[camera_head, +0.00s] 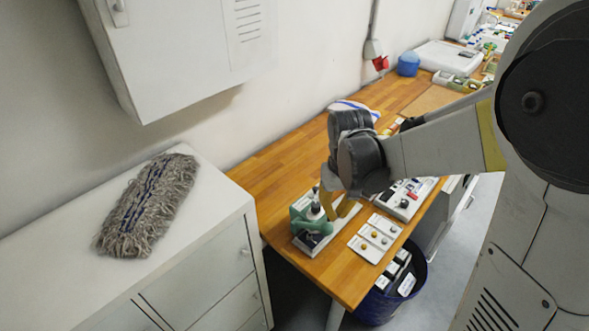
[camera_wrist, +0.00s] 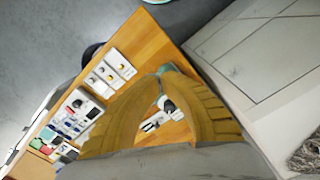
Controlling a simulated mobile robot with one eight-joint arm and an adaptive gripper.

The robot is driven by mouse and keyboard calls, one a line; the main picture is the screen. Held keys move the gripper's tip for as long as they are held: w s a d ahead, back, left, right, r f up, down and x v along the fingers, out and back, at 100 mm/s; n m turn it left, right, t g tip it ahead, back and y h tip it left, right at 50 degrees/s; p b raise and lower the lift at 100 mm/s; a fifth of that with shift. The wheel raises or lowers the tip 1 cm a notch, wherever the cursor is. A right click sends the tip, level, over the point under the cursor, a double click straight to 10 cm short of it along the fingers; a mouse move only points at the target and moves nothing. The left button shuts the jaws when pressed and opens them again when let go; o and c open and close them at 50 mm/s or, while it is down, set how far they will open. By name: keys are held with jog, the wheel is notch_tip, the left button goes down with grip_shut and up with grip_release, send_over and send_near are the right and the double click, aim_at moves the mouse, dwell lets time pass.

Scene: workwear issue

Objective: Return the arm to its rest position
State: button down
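My gripper (camera_head: 336,208) has mustard-yellow fingers and points down over the near end of the wooden bench. I cannot tell whether the tips meet. A bit of teal (camera_wrist: 167,68) also shows just at the fingertips in the wrist view. Whether the fingers touch it is unclear. My arm reaches in from the right, bent over the bench.
A wooden bench (camera_head: 277,168) holds white cards (camera_head: 375,238), trays of small parts and a blue tub (camera_head: 408,64). A dark blue bin (camera_head: 378,305) stands below its front edge. A grey mop head (camera_head: 148,205) lies on a white cabinet (camera_head: 205,262). A wall cabinet (camera_head: 180,45) hangs above.

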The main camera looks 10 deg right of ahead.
jog(key=s+a+f+m+t+b, duration=0.1)
jog(key=s+f+t+b, duration=0.6)
jog(key=b, duration=1.5)
jog(key=s+f, duration=0.3)
jog(key=s, duration=0.1)
jog(key=shift+a, duration=0.15)
